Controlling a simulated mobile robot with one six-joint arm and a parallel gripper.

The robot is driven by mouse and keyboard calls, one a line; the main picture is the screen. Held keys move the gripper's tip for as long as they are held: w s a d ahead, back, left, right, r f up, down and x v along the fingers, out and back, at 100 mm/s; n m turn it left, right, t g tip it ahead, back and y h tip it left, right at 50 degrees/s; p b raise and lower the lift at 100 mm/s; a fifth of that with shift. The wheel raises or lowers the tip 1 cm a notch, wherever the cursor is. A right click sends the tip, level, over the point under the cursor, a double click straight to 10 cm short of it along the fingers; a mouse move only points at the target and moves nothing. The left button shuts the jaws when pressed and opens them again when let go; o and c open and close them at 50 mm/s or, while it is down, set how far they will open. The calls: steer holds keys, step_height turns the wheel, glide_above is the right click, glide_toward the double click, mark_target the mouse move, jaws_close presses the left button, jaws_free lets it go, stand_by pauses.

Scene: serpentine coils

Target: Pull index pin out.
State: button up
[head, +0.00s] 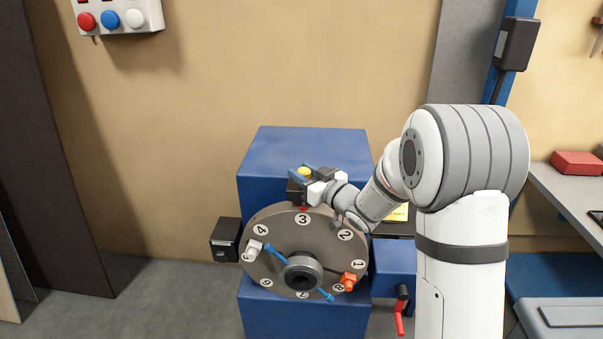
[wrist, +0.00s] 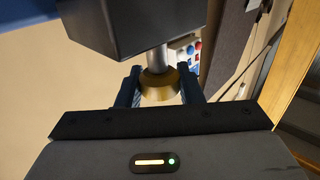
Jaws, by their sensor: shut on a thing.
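The index pin has a yellow knob (head: 305,172) and sits at the top of a black block (head: 296,190) above the numbered grey disc (head: 285,222). In the wrist view the knob (wrist: 158,88) looks brass-coloured, and a bare silver shaft (wrist: 152,57) runs from it into the block (wrist: 113,25). My gripper (wrist: 160,86) is shut on the knob, with one blue finger on each side. In the head view my gripper (head: 306,169) reaches the knob from the right. The pin's far end is hidden inside the block.
The disc is mounted on a blue machine body (head: 305,143). It carries a white fitting (head: 253,247), an orange fitting (head: 348,282) and a blue bar (head: 268,250). A red-handled crank (head: 399,318) is at lower right. A workbench (head: 575,190) stands at the right. Floor at left is clear.

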steer(key=shift+r, duration=1.35)
jaws_close()
steer(key=o, duration=1.1)
jaws_free()
steer(key=shift+o, duration=0.2)
steer(key=shift+s+d, duration=0.15)
steer(key=shift+d, duration=0.05)
steer(key=b+v, duration=0.2)
steer(key=v, duration=0.5)
steer(key=shift+s+d, duration=0.1)
steer(key=shift+d, duration=0.1)
